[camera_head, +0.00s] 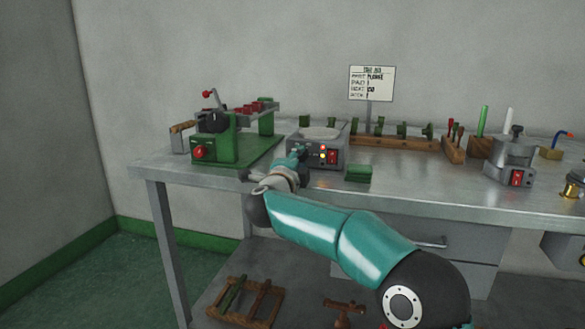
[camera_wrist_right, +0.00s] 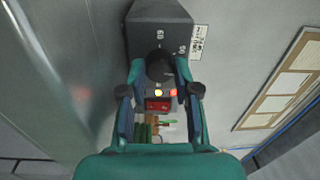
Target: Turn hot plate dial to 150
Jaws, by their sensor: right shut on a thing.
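My right gripper (camera_head: 297,152) is at the left part of that front. In the right wrist view, its fingers (camera_wrist_right: 159,72) are shut on the black round dial (camera_wrist_right: 160,64), one on each side. White marks show on the dark panel (camera_wrist_right: 158,18) around the dial, but the dial's setting cannot be read. My left gripper is not in view.
A wooden rack (camera_head: 400,142) with green pieces and a sign (camera_head: 371,83) stand behind. The front bench top (camera_head: 430,192) is clear.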

